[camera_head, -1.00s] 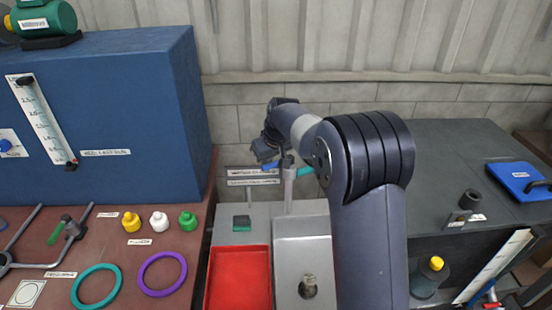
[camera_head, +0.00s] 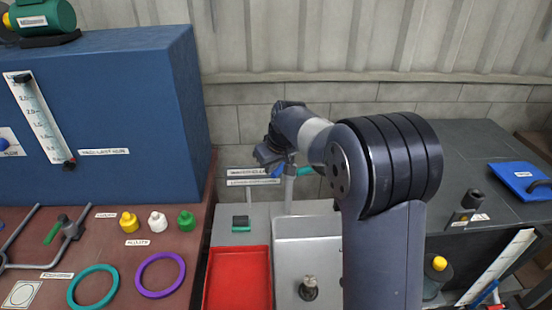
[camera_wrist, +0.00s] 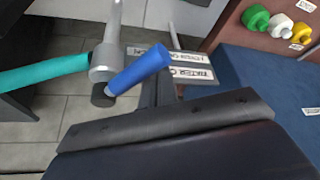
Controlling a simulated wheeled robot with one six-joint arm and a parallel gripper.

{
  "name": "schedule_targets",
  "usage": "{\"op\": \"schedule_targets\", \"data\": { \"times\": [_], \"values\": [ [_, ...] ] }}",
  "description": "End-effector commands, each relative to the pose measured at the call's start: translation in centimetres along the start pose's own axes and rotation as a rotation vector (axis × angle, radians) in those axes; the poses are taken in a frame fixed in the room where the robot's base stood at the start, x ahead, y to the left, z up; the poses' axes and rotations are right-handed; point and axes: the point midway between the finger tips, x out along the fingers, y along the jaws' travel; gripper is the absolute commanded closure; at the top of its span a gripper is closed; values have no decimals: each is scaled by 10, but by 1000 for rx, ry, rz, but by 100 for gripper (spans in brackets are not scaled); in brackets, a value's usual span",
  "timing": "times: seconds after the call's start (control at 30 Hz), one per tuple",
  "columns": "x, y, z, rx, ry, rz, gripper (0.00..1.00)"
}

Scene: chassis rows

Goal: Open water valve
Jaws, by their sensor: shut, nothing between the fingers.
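A grey upright pipe (camera_head: 289,196) stands at the back of the metal sink. At its top are a blue handle (camera_head: 278,173) and a teal handle (camera_head: 305,171), partly hidden by my arm in the head view. In the wrist view the blue handle (camera_wrist: 140,70) slants up beside the grey pipe (camera_wrist: 108,48), and the teal handle (camera_wrist: 45,72) points left. My gripper (camera_head: 266,157) is shut and empty, just above the blue handle in the head view.
Two label plates (camera_head: 253,177) stand left of the pipe. The metal sink (camera_head: 322,250) and a red tray (camera_head: 238,280) lie in front. A blue cabinet (camera_head: 140,120) stands left, and a dark bench (camera_head: 465,165) lies right. The wall is close behind.

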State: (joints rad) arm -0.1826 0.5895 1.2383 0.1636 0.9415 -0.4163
Motion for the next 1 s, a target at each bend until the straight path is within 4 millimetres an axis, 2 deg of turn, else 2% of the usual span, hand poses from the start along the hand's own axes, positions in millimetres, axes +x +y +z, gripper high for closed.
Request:
{"op": "schedule_targets", "data": {
  "times": [0.47, 1.0],
  "values": [
    [-7, 0, 1, 0, 0, 0, 100],
    [-57, 1, -20, 0, 1, 1, 100]
  ]
}}
